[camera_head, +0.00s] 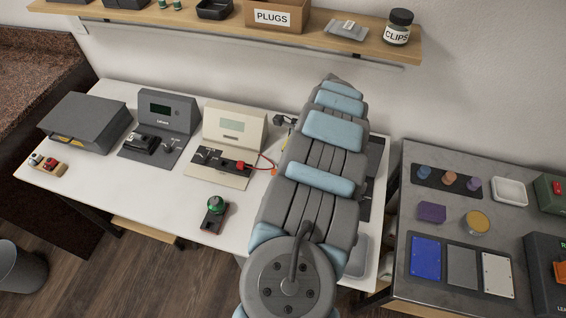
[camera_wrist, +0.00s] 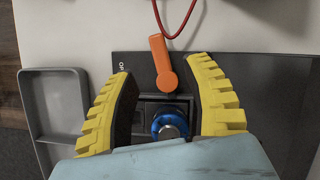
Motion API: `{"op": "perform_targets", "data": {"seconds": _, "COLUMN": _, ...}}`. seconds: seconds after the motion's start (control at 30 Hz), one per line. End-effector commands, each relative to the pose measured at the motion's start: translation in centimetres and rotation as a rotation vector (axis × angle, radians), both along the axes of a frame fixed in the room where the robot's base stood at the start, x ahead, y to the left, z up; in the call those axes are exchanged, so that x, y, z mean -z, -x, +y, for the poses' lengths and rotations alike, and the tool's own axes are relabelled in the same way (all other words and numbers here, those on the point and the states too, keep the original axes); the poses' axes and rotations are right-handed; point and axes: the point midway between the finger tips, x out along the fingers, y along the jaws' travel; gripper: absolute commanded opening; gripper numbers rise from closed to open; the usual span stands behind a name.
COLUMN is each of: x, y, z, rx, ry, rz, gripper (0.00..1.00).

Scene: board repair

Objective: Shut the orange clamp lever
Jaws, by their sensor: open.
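The orange clamp lever (camera_wrist: 163,62) shows in the wrist view, its rounded pivot end on a black fixture (camera_wrist: 150,108) and its free end pointing toward the top of the picture. My gripper (camera_wrist: 161,70) is open, with one yellow ribbed finger on each side of the lever's pivot end. I see no finger touching the lever. A blue ring with a metal knob (camera_wrist: 170,127) sits in the fixture between the fingers. In the head view my arm hides the gripper and most of the fixture; a small orange bit (camera_head: 274,172) shows at the arm's left edge.
A red cable (camera_wrist: 174,25) curves just beyond the lever's free end. A grey tray (camera_wrist: 55,103) lies left of the fingers. In the head view, a cream meter station (camera_head: 233,132) and a green-topped knob device (camera_head: 215,212) stand left of my arm on the white table.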

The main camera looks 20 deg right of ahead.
Motion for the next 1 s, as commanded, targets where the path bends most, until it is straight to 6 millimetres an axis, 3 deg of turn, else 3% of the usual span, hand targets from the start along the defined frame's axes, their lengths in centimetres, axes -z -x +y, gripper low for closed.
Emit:
{"op": "perform_targets", "data": {"seconds": 0.4, "x": -3.6, "y": 0.7, "z": -1.4, "rx": 0.001, "ry": -0.001, "rz": 0.001, "gripper": 0.50}}
{"op": "perform_targets", "data": {"seconds": 1.0, "x": -3.8, "y": 0.8, "z": -1.5, "rx": 0.000, "ry": -0.001, "rz": 0.002, "gripper": 0.50}}
